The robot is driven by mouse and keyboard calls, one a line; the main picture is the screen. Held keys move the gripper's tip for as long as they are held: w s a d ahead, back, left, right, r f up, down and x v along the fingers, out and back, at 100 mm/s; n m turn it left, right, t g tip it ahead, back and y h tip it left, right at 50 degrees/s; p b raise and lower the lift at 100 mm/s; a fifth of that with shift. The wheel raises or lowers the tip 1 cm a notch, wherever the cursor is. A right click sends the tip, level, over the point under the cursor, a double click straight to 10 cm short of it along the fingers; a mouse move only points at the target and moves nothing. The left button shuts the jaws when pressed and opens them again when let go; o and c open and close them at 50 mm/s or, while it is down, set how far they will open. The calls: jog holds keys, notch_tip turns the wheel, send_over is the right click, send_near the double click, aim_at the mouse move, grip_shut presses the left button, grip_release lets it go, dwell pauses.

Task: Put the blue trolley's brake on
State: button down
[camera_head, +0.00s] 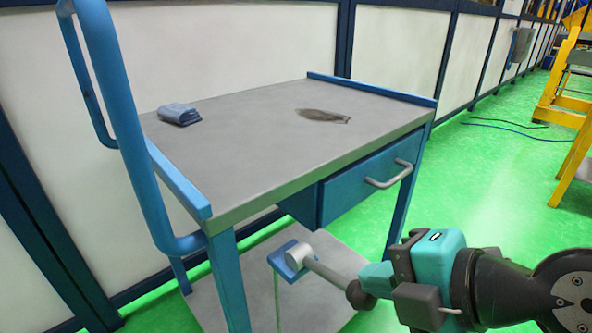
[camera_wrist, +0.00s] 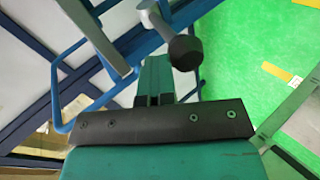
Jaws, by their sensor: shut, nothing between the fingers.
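The blue trolley (camera_head: 232,282) has a grey top and stands against the wall panels. Its brake lever (camera_head: 328,274) is a grey rod on a round hub over a blue plate (camera_head: 290,264), below the tabletop. The rod slopes down to the right and ends in a dark knob (camera_head: 360,295). The wrist view also shows the knob (camera_wrist: 186,52) and the rod (camera_wrist: 160,23). My gripper (camera_head: 372,277) is shut and empty. Its fingertips (camera_wrist: 154,68) are right beside the knob; I cannot tell whether they touch it.
A blue drawer (camera_head: 350,190) with a grey handle (camera_head: 390,178) sits under the tabletop, above my gripper. A folded blue cloth (camera_head: 180,114) and a dark stain (camera_head: 323,115) are on top. Green floor (camera_head: 480,190) is open to the right, with a yellow frame (camera_head: 562,95) beyond.

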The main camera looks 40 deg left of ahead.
jog(key=shift+d+f, duration=0.1)
jog(key=shift+f, duration=0.15)
jog(key=r+p, duration=0.2)
jog(key=r, duration=0.1)
jog(key=w+r, duration=0.1)
jog(key=r, duration=0.1)
jog(key=shift+a+p, duration=0.35)
jog(key=shift+p, duration=0.05)
jog(key=v, duration=0.9)
jog(key=shift+d, duration=0.25)
jog(key=shift+s+r, duration=0.1)
jog(key=shift+r, duration=0.05)
jog(key=s+d+f+m+h, duration=0.15)
jog(key=d+m+h, duration=0.25)
jog(key=d+m, duration=0.7)
jog(key=s+d+f+m+h, duration=0.1)
jog(key=d+f+m+h, duration=0.2)
jog(key=d+m, duration=0.85)
jog(key=a+r+m+p, duration=0.1)
jog(key=r+m+p, duration=0.1)
jog(key=r+p, duration=1)
jog(key=a+r+m+p, duration=0.2)
jog(key=r+p, duration=1)
jog(key=shift+s+a+r, duration=0.2)
jog(key=shift+a, duration=0.15)
